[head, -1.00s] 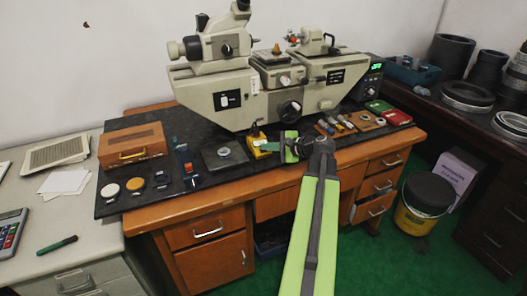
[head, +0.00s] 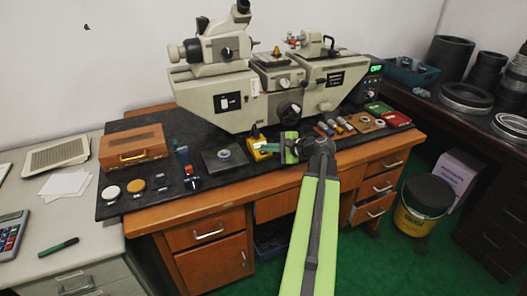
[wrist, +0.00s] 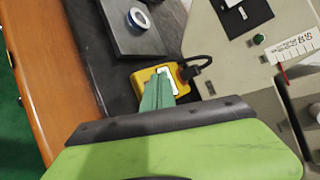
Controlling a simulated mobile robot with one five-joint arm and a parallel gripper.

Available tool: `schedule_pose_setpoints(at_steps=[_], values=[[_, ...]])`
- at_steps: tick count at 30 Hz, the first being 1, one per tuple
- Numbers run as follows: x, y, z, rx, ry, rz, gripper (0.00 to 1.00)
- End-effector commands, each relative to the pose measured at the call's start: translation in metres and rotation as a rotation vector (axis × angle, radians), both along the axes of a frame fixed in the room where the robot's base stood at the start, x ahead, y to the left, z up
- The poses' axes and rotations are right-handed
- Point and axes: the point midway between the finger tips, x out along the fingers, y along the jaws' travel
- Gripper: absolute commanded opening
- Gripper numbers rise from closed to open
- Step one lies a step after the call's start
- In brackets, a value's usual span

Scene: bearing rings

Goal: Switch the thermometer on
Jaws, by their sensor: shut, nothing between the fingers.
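A small yellow device (wrist: 145,76), which looks like the thermometer, lies on the dark mat near the base of the big grey instrument. It has a whitish face and a black plug with a cable at one end. It also shows in the head view (head: 256,142), partly covered by my gripper. My gripper (wrist: 160,76) is shut and empty. Its teal fingertips overlap the whitish face in the wrist view and hide part of it. I cannot tell whether they touch it, and no reading is legible. In the head view my gripper (head: 266,148) comes in from the right.
The grey measuring instrument (head: 232,101) stands close behind. A dark plate with a ring (head: 224,155) lies left of the yellow device. A blue-topped item (head: 183,155) and a wooden box (head: 133,143) are farther left. Small parts (head: 343,124) lie to the right.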

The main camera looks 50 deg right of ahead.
Motion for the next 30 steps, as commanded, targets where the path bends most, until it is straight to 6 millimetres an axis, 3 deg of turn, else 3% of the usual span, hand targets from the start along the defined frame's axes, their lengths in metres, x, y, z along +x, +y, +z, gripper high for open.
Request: schedule_pose_setpoints(at_steps=[5, 19, 30], values=[[-0.002, 0.001, 0.005, 0.000, 0.000, 0.000, 0.00], [-0.023, 0.009, 0.054, 0.000, 0.000, 0.000, 0.00], [-0.025, 0.009, 0.053, 0.000, 0.000, -0.001, 0.00]])
